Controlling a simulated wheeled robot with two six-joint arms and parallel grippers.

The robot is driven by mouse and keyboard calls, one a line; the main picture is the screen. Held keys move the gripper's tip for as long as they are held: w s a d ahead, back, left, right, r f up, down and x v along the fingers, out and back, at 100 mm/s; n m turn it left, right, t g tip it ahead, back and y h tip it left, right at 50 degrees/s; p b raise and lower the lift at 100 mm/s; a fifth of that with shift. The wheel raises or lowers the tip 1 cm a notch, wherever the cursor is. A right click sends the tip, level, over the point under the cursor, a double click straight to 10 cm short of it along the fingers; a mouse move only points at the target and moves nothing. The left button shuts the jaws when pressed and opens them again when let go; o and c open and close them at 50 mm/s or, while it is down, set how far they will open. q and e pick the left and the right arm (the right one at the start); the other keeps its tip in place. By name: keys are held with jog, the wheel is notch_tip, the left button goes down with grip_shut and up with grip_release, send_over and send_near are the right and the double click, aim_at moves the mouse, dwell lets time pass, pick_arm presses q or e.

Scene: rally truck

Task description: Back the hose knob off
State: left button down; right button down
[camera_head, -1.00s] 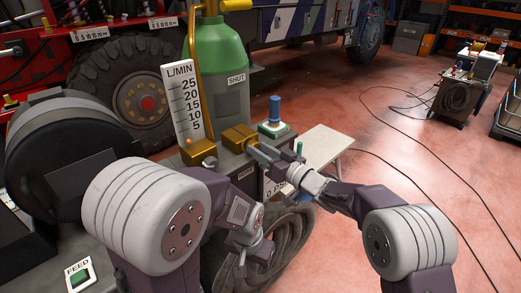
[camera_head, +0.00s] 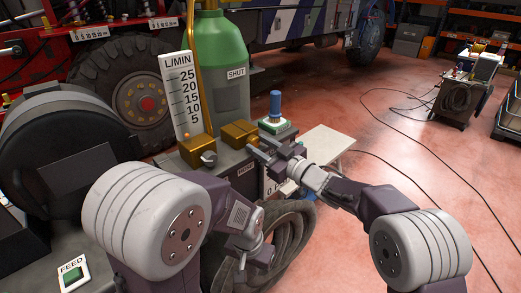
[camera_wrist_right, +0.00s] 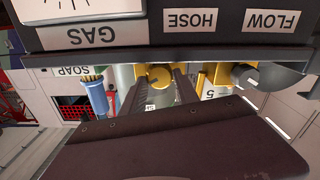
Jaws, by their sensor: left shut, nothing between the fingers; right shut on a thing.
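The brass hose block (camera_head: 240,132) stands on the grey bench beside the green cylinder. My right gripper (camera_head: 257,146) reaches it from the right and is shut on the hose knob. In the right wrist view, the round brass hose knob (camera_wrist_right: 160,77) shows between the finger ends (camera_wrist_right: 164,90), below the upside-down HOSE label (camera_wrist_right: 190,18). The fingers and arm hide much of the knob in the head view. My left gripper (camera_head: 242,267) is shut and empty, pointing down in front of the coiled dark hose, well apart from the knob.
The flow block (camera_head: 193,150) with a grey knob stands left of the hose block. The blue-capped soap piece (camera_head: 276,107) stands close behind my right gripper. The L/MIN scale (camera_head: 180,95) and green cylinder (camera_head: 218,65) rise behind.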

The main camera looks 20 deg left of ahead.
jog(key=shift+n+b, duration=0.4)
jog(key=shift+n, duration=0.4)
jog(key=c, duration=0.9)
grip_release()
jog(key=b+v, duration=0.4)
jog(key=v, duration=0.5)
